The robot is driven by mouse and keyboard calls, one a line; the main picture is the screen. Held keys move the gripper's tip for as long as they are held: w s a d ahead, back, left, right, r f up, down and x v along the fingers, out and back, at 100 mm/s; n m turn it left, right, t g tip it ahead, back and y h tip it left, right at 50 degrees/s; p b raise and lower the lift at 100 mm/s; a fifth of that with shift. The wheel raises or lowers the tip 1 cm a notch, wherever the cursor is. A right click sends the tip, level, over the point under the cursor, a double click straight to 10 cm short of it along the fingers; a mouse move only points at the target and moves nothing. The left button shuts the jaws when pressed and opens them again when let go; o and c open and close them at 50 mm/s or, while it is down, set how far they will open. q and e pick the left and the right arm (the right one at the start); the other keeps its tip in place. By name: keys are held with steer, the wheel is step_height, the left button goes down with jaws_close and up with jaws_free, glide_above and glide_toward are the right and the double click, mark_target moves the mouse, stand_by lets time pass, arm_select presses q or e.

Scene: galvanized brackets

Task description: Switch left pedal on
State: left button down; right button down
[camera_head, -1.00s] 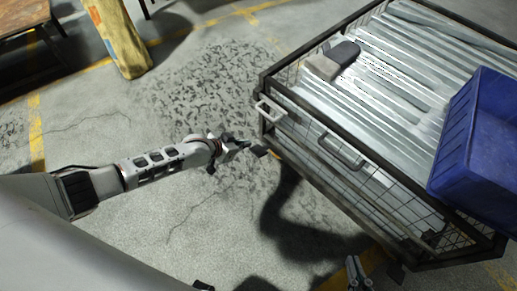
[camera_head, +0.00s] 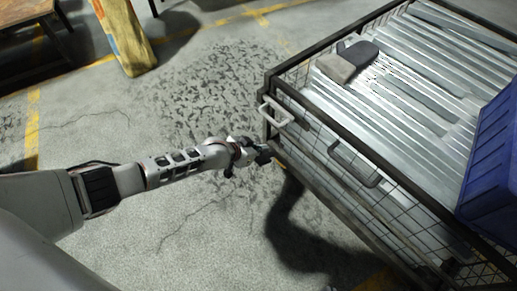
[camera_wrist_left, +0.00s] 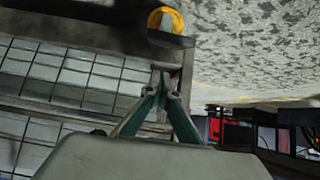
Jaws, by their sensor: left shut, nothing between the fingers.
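The wire-mesh cart (camera_head: 322,151) with a dark frame stands at the right, loaded with metal profiles. My left gripper (camera_head: 264,154) is at the cart's near-left corner, low beside the frame. In the left wrist view its two greenish fingers (camera_wrist_left: 162,88) meet at the tips, shut and empty, close to a dark frame post. A yellow-orange ring with a grey centre (camera_wrist_left: 165,22), perhaps a caster wheel, shows just beyond the fingertips. I cannot make out the left pedal clearly in either view. My right gripper is out of view.
A blue bin (camera_head: 492,160) sits on the cart's right side. Grey and beige blocks (camera_head: 340,67) lie on the profiles. Light handles (camera_head: 275,112) stick out from the cart's side.

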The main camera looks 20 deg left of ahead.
mark_target(258, 159)
arm_select(q)
steer(key=s+f, duration=0.1)
steer(key=f, duration=0.1)
steer(key=shift+s+a+f+b, duration=0.3)
steer(key=shift+s+a+f, duration=0.05)
steer(key=shift+a+f, duration=0.1)
steer(key=shift+f, duration=0.15)
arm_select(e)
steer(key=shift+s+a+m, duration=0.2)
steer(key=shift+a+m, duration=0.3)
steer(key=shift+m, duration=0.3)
arm_select(q)
steer(key=shift+s, duration=0.15)
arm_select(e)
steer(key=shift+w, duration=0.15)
